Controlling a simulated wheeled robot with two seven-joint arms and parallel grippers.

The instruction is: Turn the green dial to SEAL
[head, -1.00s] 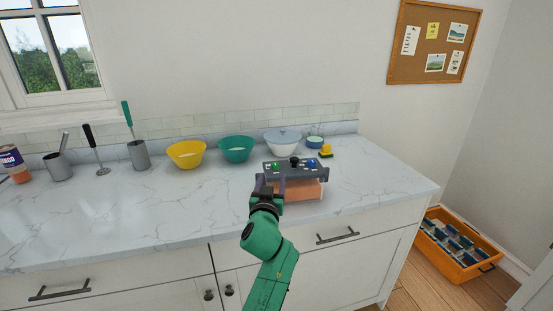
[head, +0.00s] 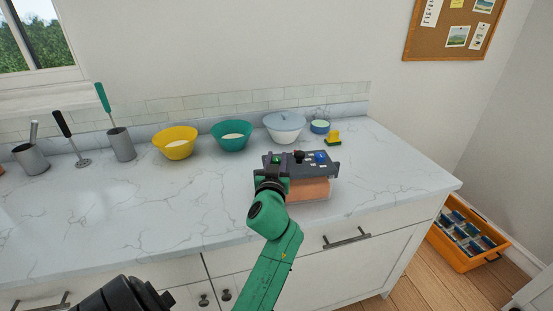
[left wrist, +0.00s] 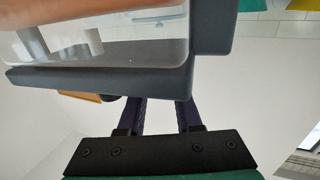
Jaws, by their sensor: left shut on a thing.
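A dark grey device (head: 328,170) stands near the front of the marble counter, with a clear, orange-brown lower part (head: 309,189). Its top carries the green dial (head: 277,160) at the left, a black knob (head: 299,155) and a blue knob (head: 320,156). My left gripper (head: 269,171) is at the device's left end, shut on the green dial. The dial's pointer and labels are too small to read. In the left wrist view my two fingers (left wrist: 163,108) reach past the device's grey edge (left wrist: 100,82), which hides their tips. My right gripper is not in view.
Grey cups (head: 121,146) with utensils are at left. An orange crate (head: 463,249) is on the floor at right. The counter's left front is clear.

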